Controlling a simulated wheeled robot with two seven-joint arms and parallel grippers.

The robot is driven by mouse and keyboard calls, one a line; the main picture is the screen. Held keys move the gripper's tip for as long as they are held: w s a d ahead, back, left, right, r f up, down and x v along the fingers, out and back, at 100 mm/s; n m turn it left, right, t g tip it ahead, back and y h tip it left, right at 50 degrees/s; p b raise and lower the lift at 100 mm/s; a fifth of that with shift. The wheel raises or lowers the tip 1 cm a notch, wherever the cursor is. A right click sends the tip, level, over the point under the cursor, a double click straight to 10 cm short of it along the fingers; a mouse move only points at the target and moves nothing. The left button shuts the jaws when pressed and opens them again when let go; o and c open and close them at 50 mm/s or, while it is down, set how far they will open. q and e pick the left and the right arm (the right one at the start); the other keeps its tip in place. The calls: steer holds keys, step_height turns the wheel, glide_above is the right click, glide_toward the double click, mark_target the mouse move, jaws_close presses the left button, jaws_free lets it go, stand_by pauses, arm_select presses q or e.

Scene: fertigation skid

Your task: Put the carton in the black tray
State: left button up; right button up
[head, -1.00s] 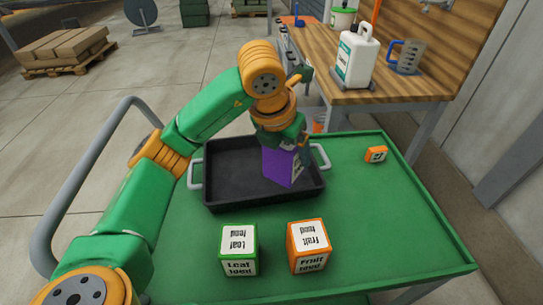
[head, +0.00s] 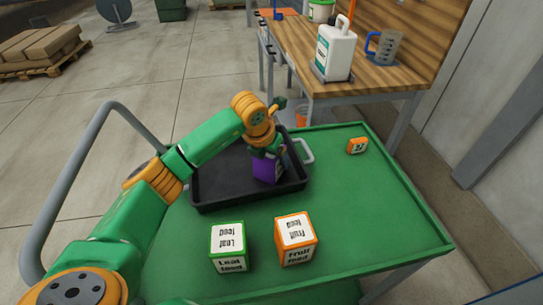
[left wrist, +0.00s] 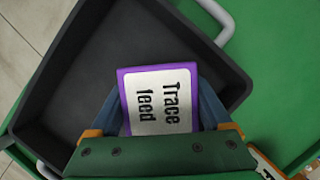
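The carton is a purple box (head: 266,170) with a white "Trace feed" label, seen from above in the left wrist view (left wrist: 160,105). The black tray (head: 215,192) lies on the green cart top, and its floor also shows in the left wrist view (left wrist: 85,70). My left gripper (head: 268,152) points down over the right part of the tray. Its blue fingers (left wrist: 160,90) press on two opposite sides of the carton. The carton is inside the tray's outline, low down; whether its base touches the floor is hidden. My right gripper is out of view.
A green "Leaf feed" box (head: 229,247) and an orange "Fruit feed" box (head: 296,239) stand in front of the tray. A wooden bench (head: 350,85) stands behind.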

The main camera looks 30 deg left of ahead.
arm_select(q)
steer(key=shift+o, duration=0.9)
steer(key=shift+r, duration=0.35)
steer(key=v, duration=1.1)
steer(key=shift+s+r, duration=0.15)
steer(key=shift+r, duration=0.2)
